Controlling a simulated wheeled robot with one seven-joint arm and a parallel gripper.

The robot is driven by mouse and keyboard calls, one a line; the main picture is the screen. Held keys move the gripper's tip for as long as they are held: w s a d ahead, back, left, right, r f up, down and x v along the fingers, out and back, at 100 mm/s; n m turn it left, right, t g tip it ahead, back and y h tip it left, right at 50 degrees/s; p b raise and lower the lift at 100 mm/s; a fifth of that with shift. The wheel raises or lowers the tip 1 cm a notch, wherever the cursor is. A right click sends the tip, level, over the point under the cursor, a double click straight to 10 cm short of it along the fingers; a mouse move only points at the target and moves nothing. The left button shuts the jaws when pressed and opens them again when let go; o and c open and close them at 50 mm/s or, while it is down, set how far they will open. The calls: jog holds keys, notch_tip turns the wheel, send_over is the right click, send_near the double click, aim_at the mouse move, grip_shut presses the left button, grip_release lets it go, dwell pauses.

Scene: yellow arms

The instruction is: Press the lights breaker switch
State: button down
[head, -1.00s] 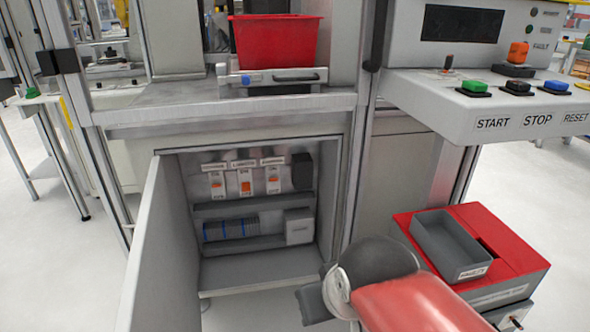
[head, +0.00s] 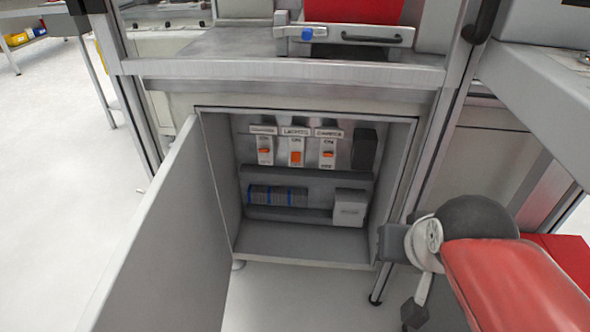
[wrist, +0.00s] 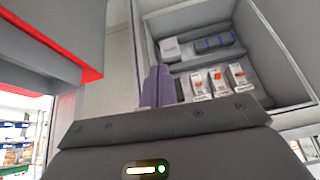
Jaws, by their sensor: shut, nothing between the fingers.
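The lights switch (head: 295,157) is the middle of three breaker switches inside an open cabinet (head: 300,250), under a label reading LIGHTS. Its orange toggle sits a little lower and looks larger than the toggles of the left switch (head: 264,151) and right switch (head: 328,153). The wrist view looks upside down and shows the middle switch (wrist: 218,82) too. My gripper (wrist: 157,86) is shut and empty, its fingers left of the switches in that view and apart from them. In the head view my arm is at the lower right, right of the cabinet; the fingertips are not clear there.
The cabinet door (head: 165,230) stands open on the left. A dark box (head: 364,150) is right of the switches, and a white box (head: 349,208) sits below. A worktop edge (head: 290,75) runs above. A red box (head: 565,255) is behind my arm.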

jog(key=w+a+f+m+t+y+b, duration=0.1)
jog(key=w+a+f+m+t+b, duration=0.2)
jog(key=w, duration=0.4)
jog(key=w+a+f+m+b, duration=0.1)
jog(key=w+a+f+m, duration=0.1)
jog(key=w+a, duration=0.45)
jog(key=m+t+h+b, duration=0.2)
jog(key=m+t+b, duration=0.95)
jog(key=m, duration=1.95)
send_near(296, 157)
jog(key=s+f, duration=0.2)
jog(key=shift+a+f+g, duration=0.2)
jog(key=shift+f+g, duration=0.05)
jog(key=shift+f, duration=0.15)
jog(key=shift+w, duration=0.1)
jog(key=w+r, duration=0.1)
jog(key=w, duration=0.8)
jog(key=shift+w+r, duration=0.4)
